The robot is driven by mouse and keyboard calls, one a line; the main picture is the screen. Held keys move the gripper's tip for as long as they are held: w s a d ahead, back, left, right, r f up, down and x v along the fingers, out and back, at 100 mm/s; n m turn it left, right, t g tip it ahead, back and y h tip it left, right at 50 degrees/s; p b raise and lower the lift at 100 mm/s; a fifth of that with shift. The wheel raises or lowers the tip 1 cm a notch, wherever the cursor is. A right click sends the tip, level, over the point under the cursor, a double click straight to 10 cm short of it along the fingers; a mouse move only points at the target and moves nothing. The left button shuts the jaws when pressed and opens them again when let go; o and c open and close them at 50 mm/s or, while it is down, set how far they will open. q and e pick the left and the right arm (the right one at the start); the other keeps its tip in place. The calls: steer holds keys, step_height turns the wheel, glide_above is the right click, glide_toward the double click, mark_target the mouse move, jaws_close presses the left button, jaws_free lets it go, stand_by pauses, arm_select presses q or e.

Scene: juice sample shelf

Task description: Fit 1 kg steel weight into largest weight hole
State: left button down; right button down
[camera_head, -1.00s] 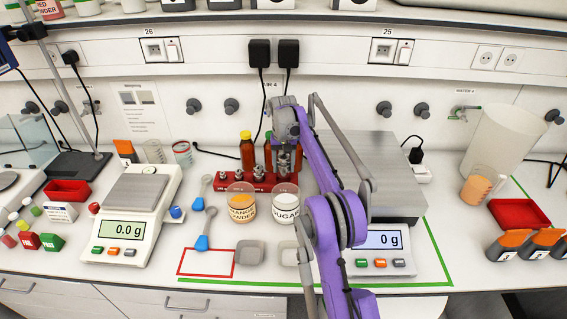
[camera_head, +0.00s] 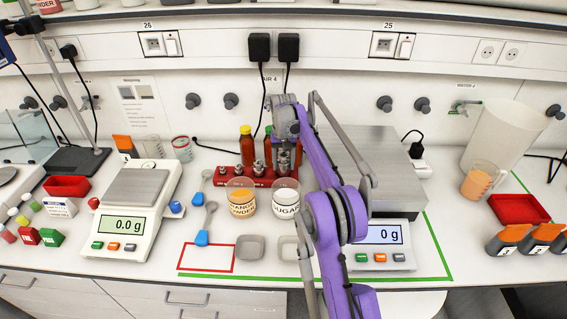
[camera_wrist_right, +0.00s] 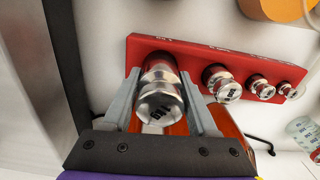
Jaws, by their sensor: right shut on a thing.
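The 1 kg steel weight (camera_wrist_right: 160,88) is a shiny, knobbed cylinder, the largest weight in the right wrist view. My right gripper (camera_wrist_right: 160,104) is shut on it, one finger on each side. In the head view my right gripper (camera_head: 283,162) is over the right end of the red weight block (camera_head: 263,182). The block also shows in the right wrist view (camera_wrist_right: 190,50), with the held weight at its large end. The weight hides the largest hole, and I cannot tell how deep the weight sits. My left gripper is not in view.
Smaller steel weights (camera_wrist_right: 222,83) stand in a row in the block. An orange powder jar (camera_head: 241,203) and a sugar jar (camera_head: 286,204) stand close in front. Bottles (camera_head: 246,145) stand behind. A large scale (camera_head: 375,160) is at the right.

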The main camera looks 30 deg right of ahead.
mark_target(283, 154)
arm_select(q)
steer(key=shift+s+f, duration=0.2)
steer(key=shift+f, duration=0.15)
arm_select(e)
steer(key=shift+f, duration=0.85)
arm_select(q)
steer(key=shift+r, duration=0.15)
arm_select(e)
steer(key=shift+f, duration=0.45)
stand_by(0.5)
steer(key=c, duration=0.5)
jaws_free()
steer(key=shift+c, duration=0.2)
steer(key=o, duration=0.4)
steer(key=shift+a, duration=0.15)
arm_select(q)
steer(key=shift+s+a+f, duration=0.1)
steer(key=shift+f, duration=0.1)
arm_select(e)
steer(key=shift+o, duration=0.2)
steer(key=shift+s, duration=0.1)
steer(key=shift+f, duration=0.15)
